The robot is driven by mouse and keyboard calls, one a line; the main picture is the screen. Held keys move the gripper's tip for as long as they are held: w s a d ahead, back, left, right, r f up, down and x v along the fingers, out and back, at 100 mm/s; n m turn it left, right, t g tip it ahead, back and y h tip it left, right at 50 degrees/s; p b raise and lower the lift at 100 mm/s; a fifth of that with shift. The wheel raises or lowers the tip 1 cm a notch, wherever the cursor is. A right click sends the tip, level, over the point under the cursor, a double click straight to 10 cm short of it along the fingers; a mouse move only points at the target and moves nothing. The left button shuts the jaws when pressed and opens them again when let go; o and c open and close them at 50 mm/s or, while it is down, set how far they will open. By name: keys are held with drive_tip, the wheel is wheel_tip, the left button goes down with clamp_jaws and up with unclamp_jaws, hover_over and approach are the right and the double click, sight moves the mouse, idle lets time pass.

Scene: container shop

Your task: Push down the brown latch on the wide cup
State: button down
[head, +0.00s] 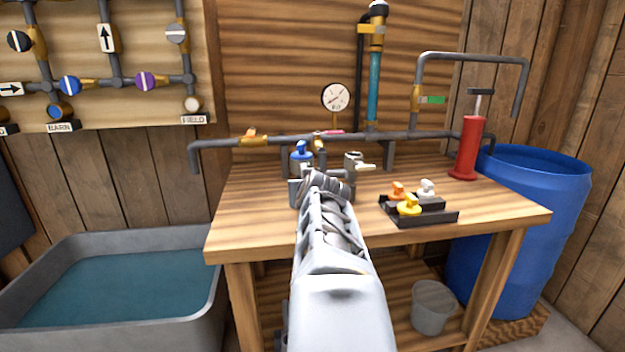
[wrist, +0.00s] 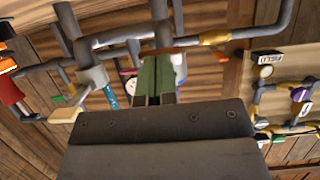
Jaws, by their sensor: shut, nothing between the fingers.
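My gripper (wrist: 156,75) shows in the wrist view with its green-lined fingers together and nothing between them. Its tips are in front of grey pipework; I cannot tell whether they touch it. In the head view my arm covers the fingers. Grey fittings stand on the bench around the arm's end, with a blue-topped valve (head: 301,152) to the left and a grey fitting with a pale lever (head: 365,167) to the right. The pale lever also shows in the wrist view (wrist: 66,114). I cannot make out a wide cup or a brown latch with certainty.
The wooden bench (head: 490,205) holds a black tray (head: 428,218) with orange, yellow and white knobs, and a red pump (head: 468,147). A grey pipe (head: 245,143) crosses behind. A blue barrel (head: 560,185) stands right, a water trough (head: 130,240) left, a bucket (head: 432,308) below.

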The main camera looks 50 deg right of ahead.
drive_tip(key=shift+w+f, duration=0.1)
idle(0.3)
drive_tip(key=shift+r+p, duration=0.7)
drive_tip(key=shift+r, duration=0.1)
